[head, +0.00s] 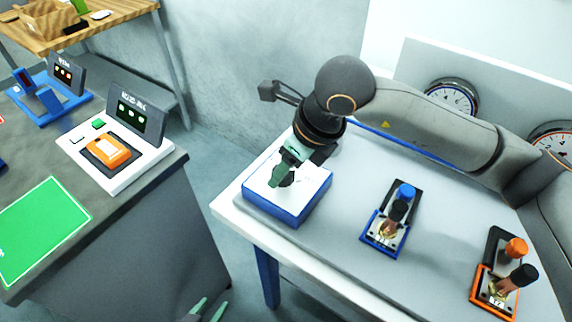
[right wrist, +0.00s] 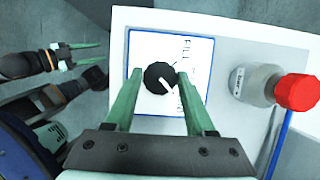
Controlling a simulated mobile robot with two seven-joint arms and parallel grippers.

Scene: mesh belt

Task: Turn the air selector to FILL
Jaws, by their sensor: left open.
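The air selector is a black round knob (right wrist: 160,78) with a white pointer line on a white, blue-edged plate (right wrist: 146,122). In the right wrist view the pointer slants down and right. The word FILL (right wrist: 187,48) is printed sideways, up and right of the knob; another label below is partly covered by a finger. In the head view my right gripper (head: 283,177) is over the white-topped blue box (head: 262,206) and hides the knob. My right gripper (right wrist: 158,76) is open, its green fingers either side of the knob; contact is unclear. My left gripper (head: 208,310) is open, low beside the bench.
A grey fitting with a red cap (right wrist: 297,92) stands right of the plate. The bench also holds a blue-framed valve (head: 390,230) and an orange-framed valve (head: 498,285). Two dials (head: 452,98) are behind my right arm. A grey counter (head: 150,235) stands left, across a gap.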

